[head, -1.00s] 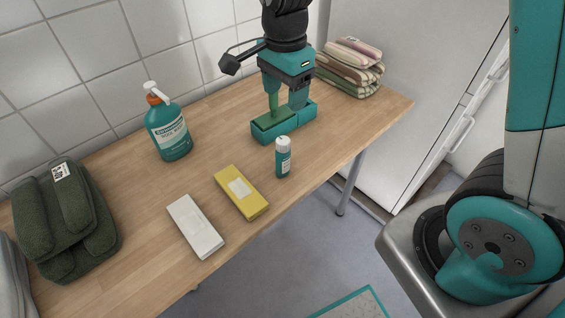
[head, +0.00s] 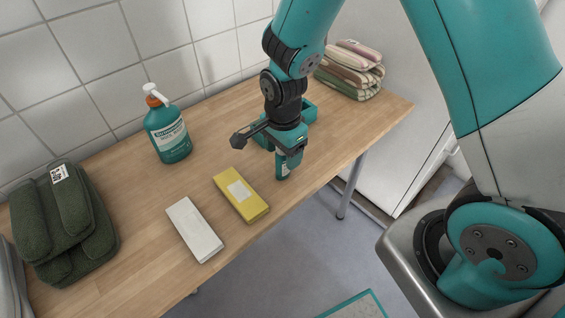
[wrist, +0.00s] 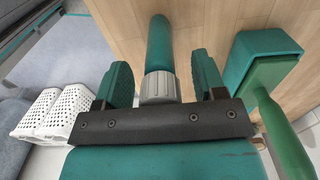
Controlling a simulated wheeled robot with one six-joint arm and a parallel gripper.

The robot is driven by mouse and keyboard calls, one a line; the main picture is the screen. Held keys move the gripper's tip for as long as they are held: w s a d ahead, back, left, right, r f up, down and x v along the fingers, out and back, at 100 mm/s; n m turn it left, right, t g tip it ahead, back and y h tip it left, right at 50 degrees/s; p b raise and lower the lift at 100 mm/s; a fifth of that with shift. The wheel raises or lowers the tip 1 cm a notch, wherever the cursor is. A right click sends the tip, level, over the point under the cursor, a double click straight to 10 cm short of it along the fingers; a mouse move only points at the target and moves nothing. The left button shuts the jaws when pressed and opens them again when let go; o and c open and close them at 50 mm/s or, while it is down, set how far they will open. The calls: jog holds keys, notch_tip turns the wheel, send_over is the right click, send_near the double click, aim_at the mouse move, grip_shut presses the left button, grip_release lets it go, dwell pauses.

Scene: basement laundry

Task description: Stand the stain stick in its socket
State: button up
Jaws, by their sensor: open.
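In the wrist view the ribbed cap (wrist: 158,88) lies between the two open fingers, nearer the left one, with a gap on the right. The teal socket block (head: 309,109) is just behind my gripper, mostly hidden by it.
A yellow box (head: 240,195) and a white box (head: 194,229) lie left of the stick. White baskets (wrist: 48,112) show below the table.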

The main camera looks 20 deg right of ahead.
jog(key=shift+c, duration=0.5)
jog(key=c, duration=1)
jog(key=shift+o, duration=0.2)
